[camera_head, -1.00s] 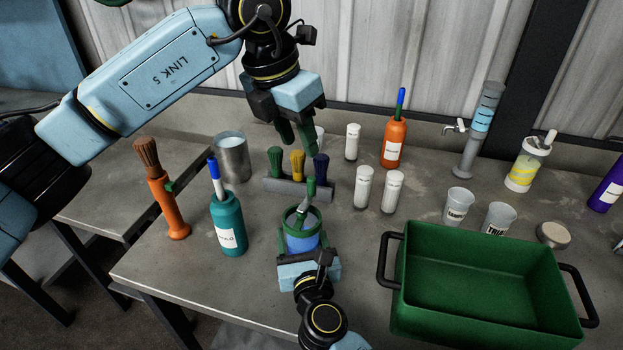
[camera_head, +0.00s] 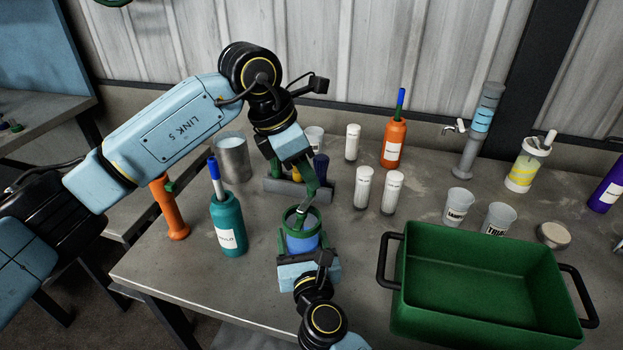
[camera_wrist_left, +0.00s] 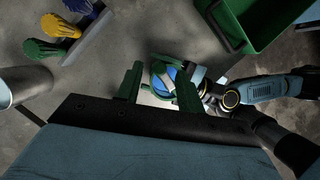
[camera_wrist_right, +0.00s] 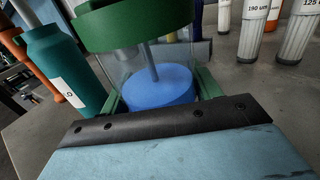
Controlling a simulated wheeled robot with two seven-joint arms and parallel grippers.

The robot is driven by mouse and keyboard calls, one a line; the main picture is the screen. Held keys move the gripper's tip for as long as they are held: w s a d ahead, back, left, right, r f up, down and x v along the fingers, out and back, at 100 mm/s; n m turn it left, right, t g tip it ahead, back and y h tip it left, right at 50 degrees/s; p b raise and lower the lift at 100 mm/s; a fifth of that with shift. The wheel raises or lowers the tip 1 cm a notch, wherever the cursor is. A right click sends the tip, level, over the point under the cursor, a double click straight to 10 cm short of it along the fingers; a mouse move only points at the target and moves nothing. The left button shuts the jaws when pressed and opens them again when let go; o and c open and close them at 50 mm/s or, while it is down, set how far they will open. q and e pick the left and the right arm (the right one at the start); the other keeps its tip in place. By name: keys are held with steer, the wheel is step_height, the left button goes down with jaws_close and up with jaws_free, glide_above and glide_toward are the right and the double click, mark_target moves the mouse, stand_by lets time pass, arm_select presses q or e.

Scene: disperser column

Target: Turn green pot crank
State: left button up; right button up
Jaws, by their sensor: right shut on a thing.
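The green pot (camera_head: 302,241) stands at the table's front middle, with a green rim, clear wall and blue inside. It shows close up in the right wrist view (camera_wrist_right: 135,27), where a grey rod runs down to the blue part. Its crank (camera_head: 302,212) rises over the rim; its upper end is near or behind a left finger. My right gripper (camera_head: 308,262) is shut on the pot from the front. My left gripper (camera_head: 293,178) is open above and behind the pot; in the left wrist view the pot (camera_wrist_left: 164,74) shows between its fingers (camera_wrist_left: 158,88). Contact with the crank is unclear.
A green crate (camera_head: 480,335) is at the right. White-capped vials (camera_head: 363,188) stand behind right. A metal can (camera_head: 234,160) is behind left.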

arm_select(q)
steer(key=shift+x, duration=1.75)
jaws_close()
